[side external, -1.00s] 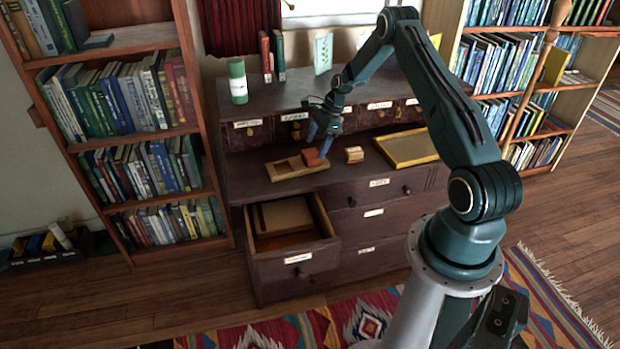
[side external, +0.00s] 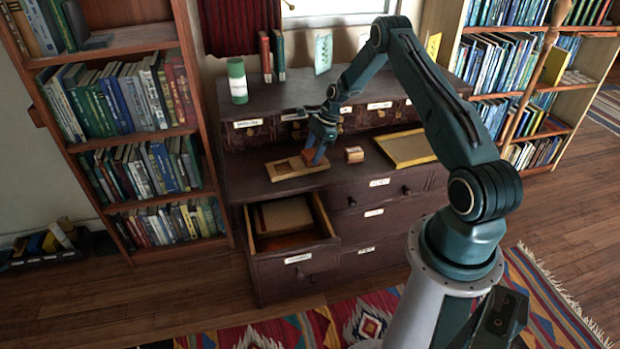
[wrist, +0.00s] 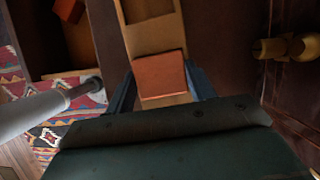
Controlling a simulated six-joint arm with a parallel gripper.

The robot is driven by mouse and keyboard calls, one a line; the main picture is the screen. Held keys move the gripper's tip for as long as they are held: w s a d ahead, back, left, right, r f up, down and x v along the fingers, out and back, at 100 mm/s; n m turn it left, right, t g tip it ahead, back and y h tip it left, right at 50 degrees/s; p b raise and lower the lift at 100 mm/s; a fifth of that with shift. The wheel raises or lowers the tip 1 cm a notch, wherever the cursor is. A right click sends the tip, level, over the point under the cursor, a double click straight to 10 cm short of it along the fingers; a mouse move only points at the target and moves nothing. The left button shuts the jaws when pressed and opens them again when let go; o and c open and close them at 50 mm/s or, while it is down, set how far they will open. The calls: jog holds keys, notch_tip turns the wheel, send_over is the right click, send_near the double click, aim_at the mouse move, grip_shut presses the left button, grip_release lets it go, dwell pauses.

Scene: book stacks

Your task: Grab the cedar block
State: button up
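The cedar block, a reddish-brown block (wrist: 160,75), sits at one end of a light wooden tray with recesses (wrist: 126,30). In the side view the tray (side external: 284,174) lies on the dresser top, and the block (side external: 308,157) is partly hidden by my gripper (side external: 318,158). My gripper is down at the block. In the wrist view its two blue-grey fingers (wrist: 160,88) flank the block on left and right. I see no clear gap at either side and cannot tell whether they press on it.
A small light wooden piece (side external: 354,154) stands just right of the gripper. A yellow-framed tray (side external: 408,162) lies further right. An open drawer (side external: 297,257) juts out below. A green cylinder (side external: 237,80) and upright books (side external: 271,57) stand on the upper shelf behind.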

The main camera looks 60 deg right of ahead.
aim_at(313, 153)
jog(key=c, duration=0.4)
jog(key=shift+o, duration=0.2)
jog(key=shift+r, duration=0.1)
notch_tip(313, 153, up, 20)
dwell(0.4)
dwell(0.5)
